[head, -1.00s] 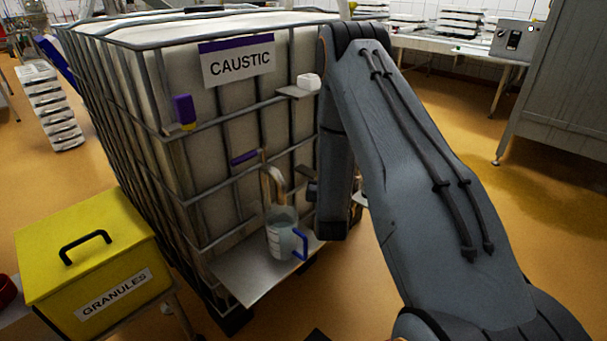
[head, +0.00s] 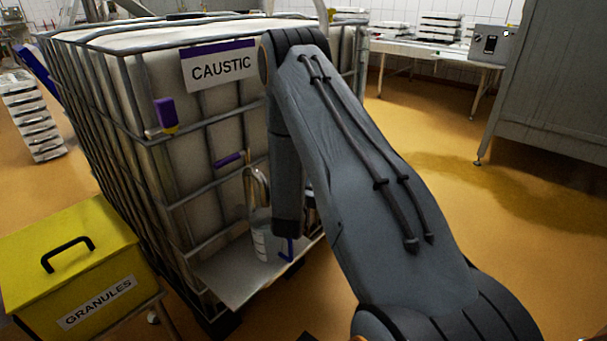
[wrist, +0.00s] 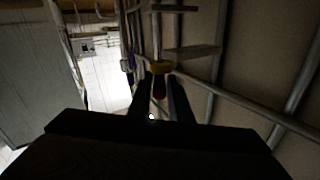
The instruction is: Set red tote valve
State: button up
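In the wrist view a red handle (wrist: 160,87) shows just below a yellow fitting (wrist: 160,67), beside the metal bars of a cage. My gripper (wrist: 160,80) has its two dark fingers apart, with the red handle showing between them. The wrist picture is dark, and I cannot tell whether the fingers touch the handle. In the head view the caged caustic tote (head: 190,137) stands left of my arm. My arm hides the gripper and the red handle there.
A clear jug (head: 259,238) with a blue handle stands on the tote's metal shelf (head: 228,283), under a curved spout (head: 252,182). A purple-topped part (head: 165,112) sits on the cage. A yellow granules bin (head: 70,250) stands front left. Floor is free on the right.

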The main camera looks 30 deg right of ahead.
jog(key=shift+o, duration=1.3)
jog(key=shift+d, duration=0.1)
jog(key=shift+r, duration=0.1)
notch_tip(320, 180, up, 10)
jog(key=shift+f, duration=0.15)
